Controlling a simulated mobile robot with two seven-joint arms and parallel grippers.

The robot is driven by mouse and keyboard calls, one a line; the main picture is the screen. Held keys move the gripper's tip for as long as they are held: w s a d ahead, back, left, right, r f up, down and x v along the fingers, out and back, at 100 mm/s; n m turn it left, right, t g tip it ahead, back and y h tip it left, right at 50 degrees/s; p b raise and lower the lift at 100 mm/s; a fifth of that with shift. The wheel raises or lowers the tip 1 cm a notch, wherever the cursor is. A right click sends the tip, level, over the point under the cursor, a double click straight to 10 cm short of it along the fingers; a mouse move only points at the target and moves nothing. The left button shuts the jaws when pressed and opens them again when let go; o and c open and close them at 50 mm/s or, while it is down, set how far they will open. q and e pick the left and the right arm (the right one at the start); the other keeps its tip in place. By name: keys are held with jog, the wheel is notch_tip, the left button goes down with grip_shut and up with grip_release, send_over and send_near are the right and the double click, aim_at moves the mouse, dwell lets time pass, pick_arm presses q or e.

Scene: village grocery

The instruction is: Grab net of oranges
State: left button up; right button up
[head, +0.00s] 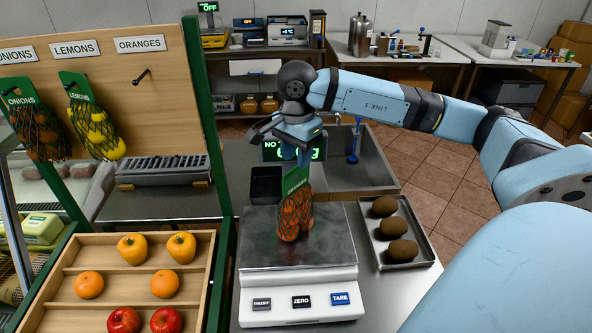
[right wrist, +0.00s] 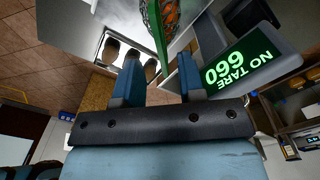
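The net of oranges (head: 295,217), a red-orange mesh bag with a green ORANGES card (head: 297,180) on top, stands upright on the scale's metal plate (head: 262,247). My right gripper (head: 304,157) is directly above it, pointing down at the card. In the right wrist view the two blue fingers (right wrist: 160,68) are apart, and the green card (right wrist: 158,38) shows edge-on in the gap near the fingertips. Neither finger visibly presses on it. Part of the net (right wrist: 171,14) shows at the top edge. My left gripper is not in view.
A tray of brown fruits (head: 372,236) lies right of the scale. The lit display (right wrist: 240,68) reads NO TARE 660. The rack with onion (head: 38,132) and lemon nets (head: 92,128) and an empty ORANGES hook (head: 141,77) stands left, above a fruit crate (head: 62,257). A sink (head: 360,155) is behind.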

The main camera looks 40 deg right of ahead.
notch_tip(320, 180, down, 4)
jog(key=shift+f+p, duration=0.1)
jog(key=shift+p, duration=0.3)
grip_shut()
jog(key=shift+w, duration=0.1)
dwell(1.1)
